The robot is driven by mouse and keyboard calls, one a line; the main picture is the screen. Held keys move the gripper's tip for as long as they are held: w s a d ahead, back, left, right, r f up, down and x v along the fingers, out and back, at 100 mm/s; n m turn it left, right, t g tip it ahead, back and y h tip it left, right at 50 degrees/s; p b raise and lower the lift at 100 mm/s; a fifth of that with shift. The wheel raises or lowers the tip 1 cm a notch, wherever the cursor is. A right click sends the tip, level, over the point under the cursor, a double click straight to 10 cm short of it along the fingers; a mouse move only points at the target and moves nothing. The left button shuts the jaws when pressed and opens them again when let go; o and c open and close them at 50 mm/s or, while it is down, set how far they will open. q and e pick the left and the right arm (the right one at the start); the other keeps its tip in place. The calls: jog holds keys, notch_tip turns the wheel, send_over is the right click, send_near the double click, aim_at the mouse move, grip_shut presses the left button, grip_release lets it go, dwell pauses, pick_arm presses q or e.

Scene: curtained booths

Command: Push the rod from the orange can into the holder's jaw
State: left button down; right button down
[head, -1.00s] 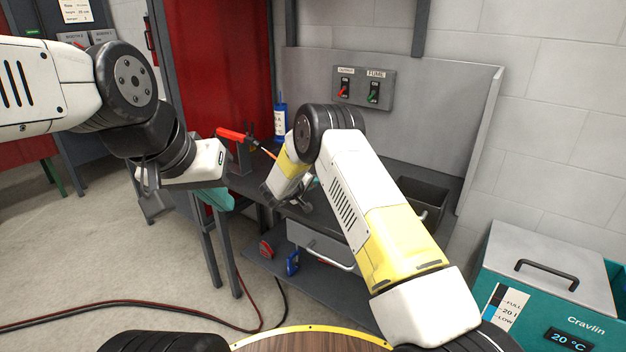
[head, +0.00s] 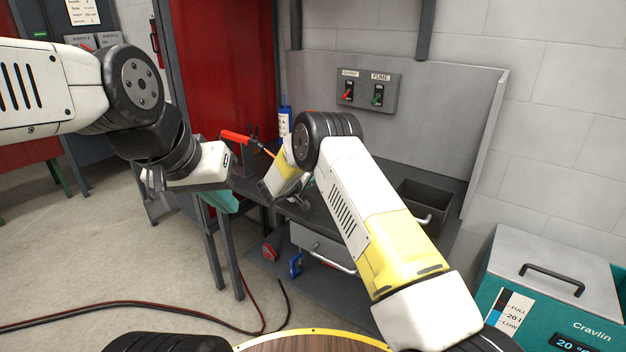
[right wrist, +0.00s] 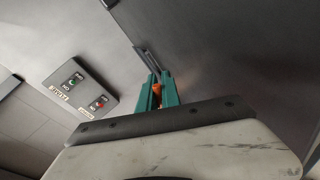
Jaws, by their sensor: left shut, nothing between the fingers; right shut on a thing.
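The holder (head: 236,136) has a red-orange handle and lies on a dark stand on the bench, its dark jaw end pointing right. A thin orange-brown rod (head: 267,152) runs between the jaw end and my right gripper (head: 300,201). I cannot tell whether the rod's tip is in the jaw. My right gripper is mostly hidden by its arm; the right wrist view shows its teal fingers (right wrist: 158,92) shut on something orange. My left gripper (head: 158,210) is shut and empty, left of the bench. An orange edge (head: 312,111) behind the right arm may be the can.
A blue labelled bottle (head: 285,121) stands behind the holder. A switch box (head: 368,90) is on the grey back panel. A dark bin (head: 424,203) stands at the bench's right. A teal cooler (head: 545,290) is at the right. Cables (head: 150,310) lie on the floor.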

jog(key=shift+w+a+r, duration=0.1)
jog(key=shift+w+a, duration=0.05)
jog(key=shift+a, duration=0.05)
jog(key=c, duration=1.5)
grip_release()
jog(key=v, duration=0.8)
jog(key=shift+w, duration=0.1)
